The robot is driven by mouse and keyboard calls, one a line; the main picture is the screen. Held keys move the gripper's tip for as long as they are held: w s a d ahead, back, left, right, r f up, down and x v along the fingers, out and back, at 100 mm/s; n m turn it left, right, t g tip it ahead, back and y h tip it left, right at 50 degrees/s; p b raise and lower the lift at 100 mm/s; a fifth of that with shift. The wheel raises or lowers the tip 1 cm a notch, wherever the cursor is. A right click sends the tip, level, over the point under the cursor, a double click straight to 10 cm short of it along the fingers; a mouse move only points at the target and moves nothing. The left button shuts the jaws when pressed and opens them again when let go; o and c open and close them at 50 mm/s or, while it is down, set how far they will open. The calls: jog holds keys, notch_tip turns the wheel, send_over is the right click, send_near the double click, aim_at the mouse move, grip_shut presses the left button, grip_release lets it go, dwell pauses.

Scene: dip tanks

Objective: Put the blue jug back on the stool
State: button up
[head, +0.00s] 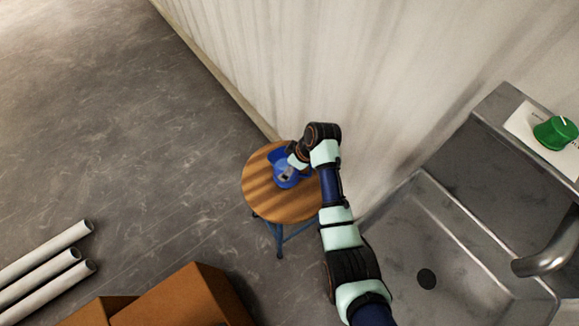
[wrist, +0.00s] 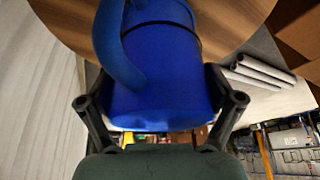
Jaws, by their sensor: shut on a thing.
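The blue jug (head: 279,176) is over the wooden seat of the round stool (head: 258,205) in the head view, partly hidden by my gripper (head: 296,163). In the wrist view the jug (wrist: 160,65) fills the middle, with its curved handle toward the upper left. The fingers of my gripper (wrist: 160,98) are on both sides of the jug's body and shut on it. The stool's seat (wrist: 62,12) shows behind the jug. I cannot tell whether the jug's base touches the seat.
A pale wall (head: 300,60) runs close behind the stool. A metal sink (head: 455,235) with a tap (head: 545,255) and a green object (head: 555,132) are at the right. Cardboard boxes (head: 185,298) and white pipes (head: 45,255) lie at lower left. The floor left of the stool is clear.

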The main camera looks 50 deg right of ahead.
jog(key=shift+w+d+f, duration=0.1)
jog(key=o, duration=1.5)
jog(key=shift+f, duration=0.15)
jog(key=shift+c, duration=0.2)
jog(key=shift+r, duration=0.4)
jog(key=p+v, duration=0.5)
jog(key=v, duration=0.6)
jog(key=shift+s+r, duration=0.2)
jog(key=shift+s, duration=0.05)
